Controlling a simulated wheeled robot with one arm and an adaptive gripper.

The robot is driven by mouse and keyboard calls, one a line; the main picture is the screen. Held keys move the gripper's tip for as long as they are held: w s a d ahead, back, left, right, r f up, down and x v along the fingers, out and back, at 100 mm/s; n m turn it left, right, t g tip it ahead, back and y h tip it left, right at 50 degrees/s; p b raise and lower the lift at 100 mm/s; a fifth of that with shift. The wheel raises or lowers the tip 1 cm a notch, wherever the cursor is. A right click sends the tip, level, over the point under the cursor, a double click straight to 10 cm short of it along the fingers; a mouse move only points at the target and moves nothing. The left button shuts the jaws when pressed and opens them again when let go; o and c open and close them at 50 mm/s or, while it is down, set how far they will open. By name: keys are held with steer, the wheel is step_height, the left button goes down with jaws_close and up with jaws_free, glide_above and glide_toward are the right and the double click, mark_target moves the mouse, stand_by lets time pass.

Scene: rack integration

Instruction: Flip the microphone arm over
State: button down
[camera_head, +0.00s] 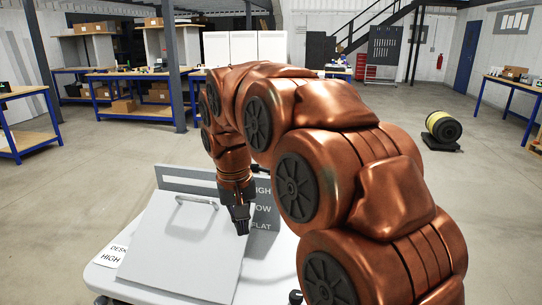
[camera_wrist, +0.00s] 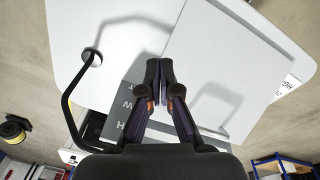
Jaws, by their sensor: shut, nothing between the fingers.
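The microphone arm, a thin black curved rod (camera_wrist: 67,105), shows at the left of the wrist view, with a round end (camera_wrist: 92,57) over the white desk top. In the head view my own arm hides most of it; a small dark piece (camera_head: 295,297), which looks like its end, shows at the bottom. My gripper (camera_head: 243,229) points down at the right edge of the slanted white board (camera_head: 180,250). In the wrist view my gripper (camera_wrist: 160,66) is shut and empty, apart from the rod. I cannot tell whether its tips touch the board.
A grey panel (camera_head: 180,178) with HIGH, LOW and FLAT stands behind the board. A thin handle-like bar (camera_head: 197,202) is on the board. A paper label (camera_head: 112,255) lies at the desk's left. Workbenches (camera_head: 140,100) stand at the back; the floor around is largely clear.

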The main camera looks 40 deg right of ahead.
steer(key=w+d+r+m+t+h+p, duration=0.1)
steer(key=w+d+r+m+p, duration=0.2)
steer(key=w+d+r, duration=0.5)
steer(key=w+d+r+m+t+h+p, duration=0.1)
steer(key=w+d+r+m+p, duration=0.25)
steer(key=w+d+r, duration=0.55)
steer(key=s+x, duration=0.1)
steer(key=x, duration=0.3)
steer(key=p+x, duration=0.1)
steer(key=x, duration=0.2)
steer(key=s+x, duration=0.1)
steer(key=x, duration=0.3)
steer(key=shift+s+d+f, duration=0.3)
steer(key=shift+d+f, duration=0.2)
steer(key=shift+f, duration=0.35)
steer(key=shift+s+a+f+p, duration=0.15)
steer(key=shift+s+a+p, duration=0.25)
steer(key=shift+s+a, duration=0.25)
steer(key=shift+s+a+f+p, duration=0.15)
steer(key=shift+s+a+p, duration=0.3)
steer(key=shift+a, duration=0.35)
